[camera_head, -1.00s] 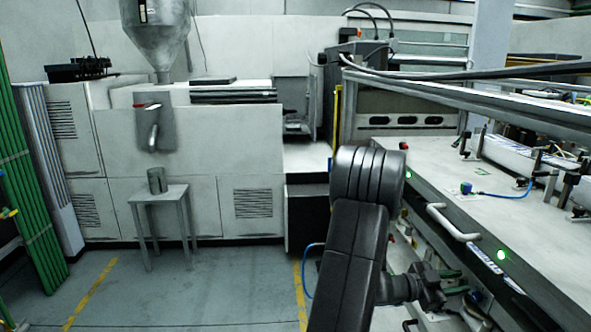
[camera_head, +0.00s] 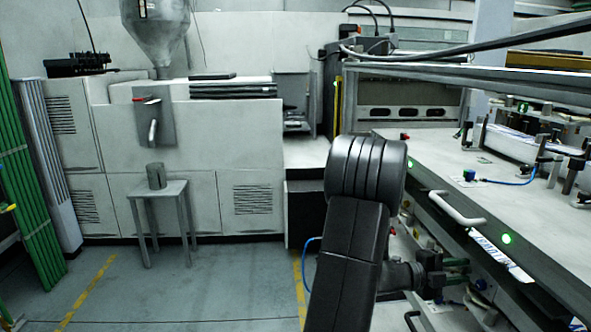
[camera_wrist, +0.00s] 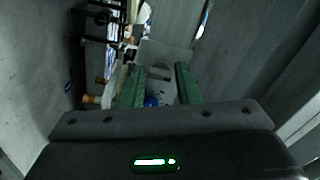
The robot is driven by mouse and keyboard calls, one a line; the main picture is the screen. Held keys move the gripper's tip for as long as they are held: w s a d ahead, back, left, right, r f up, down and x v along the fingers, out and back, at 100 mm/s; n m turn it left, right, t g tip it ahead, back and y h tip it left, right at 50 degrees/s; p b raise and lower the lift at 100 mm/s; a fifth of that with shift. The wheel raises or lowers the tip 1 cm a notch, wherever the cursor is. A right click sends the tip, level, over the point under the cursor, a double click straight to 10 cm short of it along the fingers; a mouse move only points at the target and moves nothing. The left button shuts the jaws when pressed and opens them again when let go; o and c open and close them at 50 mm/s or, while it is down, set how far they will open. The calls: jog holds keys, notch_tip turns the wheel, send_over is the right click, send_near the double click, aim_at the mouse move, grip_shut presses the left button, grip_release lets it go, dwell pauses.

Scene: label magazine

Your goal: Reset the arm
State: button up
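My arm (camera_head: 345,250) rises from the bottom middle of the head view and bends to the right at its thick black joint. My gripper (camera_head: 460,272) is at the right, low beside the front of the grey workbench (camera_head: 425,147) and below its top. In the wrist view my gripper (camera_wrist: 160,84) shows two green fingers, set apart with a gap between them. I see no held object. A small blue thing (camera_wrist: 152,101) shows between the fingers; I cannot tell what it is or how far off it lies.
The workbench has a handle (camera_head: 455,208), a green light (camera_head: 506,239) and a white label strip (camera_head: 500,255) along its front, close to my gripper. A small table (camera_head: 150,189) with a grey cup (camera_head: 156,176) stands left. The floor (camera_head: 200,290) left of my arm is clear.

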jog(key=m, duration=0.3)
jog(key=shift+m+p, duration=0.6)
jog(key=shift+m, duration=1.2)
jog(key=shift+w, duration=0.1)
